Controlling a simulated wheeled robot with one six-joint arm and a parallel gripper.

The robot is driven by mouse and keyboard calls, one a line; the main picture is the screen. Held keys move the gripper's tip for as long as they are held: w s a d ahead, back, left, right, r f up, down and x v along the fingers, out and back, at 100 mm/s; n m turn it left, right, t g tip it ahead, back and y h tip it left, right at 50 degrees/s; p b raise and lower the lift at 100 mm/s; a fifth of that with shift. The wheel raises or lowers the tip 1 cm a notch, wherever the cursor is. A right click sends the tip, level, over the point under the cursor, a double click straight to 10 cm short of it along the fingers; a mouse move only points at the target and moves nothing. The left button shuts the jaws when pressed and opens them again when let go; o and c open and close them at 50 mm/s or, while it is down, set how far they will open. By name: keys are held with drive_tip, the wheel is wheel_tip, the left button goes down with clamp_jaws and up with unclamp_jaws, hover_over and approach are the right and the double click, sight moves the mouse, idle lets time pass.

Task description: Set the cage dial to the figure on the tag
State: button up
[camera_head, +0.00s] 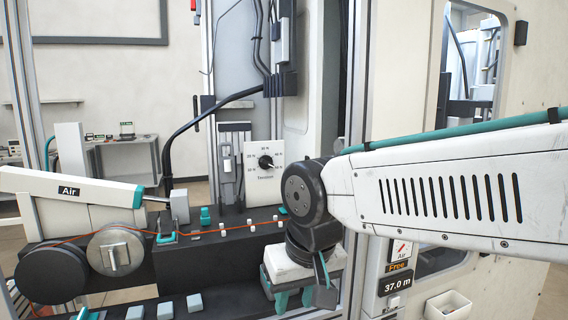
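The dial (265,162) is a black knob on a white panel (251,180) marked "Tension", with small percent figures around it. The figure its pointer marks is too small to tell for sure. My gripper (294,300) hangs below and a little right of the dial, apart from it, pointing down near the bottom of the view. Its teal fingers look spread, with nothing seen between them. I cannot make out a tag with a figure for the dial.
An orange wire (205,231) runs over a dark bench past small white guides. A metal spool (115,250) and a white "Air" arm (70,190) stand left. A frame post stands behind my arm.

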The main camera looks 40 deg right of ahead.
drive_tip(key=w+d+r+m+t+h, duration=0.1)
drive_tip(key=w+d+m+t, duration=0.15)
drive_tip(key=w, duration=0.35)
drive_tip(key=w+d+r+m+t, duration=0.1)
drive_tip(key=w+m, duration=0.3)
drive_tip(key=w, duration=0.1)
drive_tip(key=m+t+h, duration=0.4)
drive_tip(key=m+t, duration=0.7)
drive_tip(key=m, duration=0.7)
approach(267, 163)
drive_tip(key=w, duration=0.1)
drive_tip(key=x, duration=0.7)
drive_tip(key=shift+w+d, duration=0.25)
drive_tip(key=shift+w, duration=0.05)
drive_tip(key=shift+c, duration=0.3)
clamp_jaws()
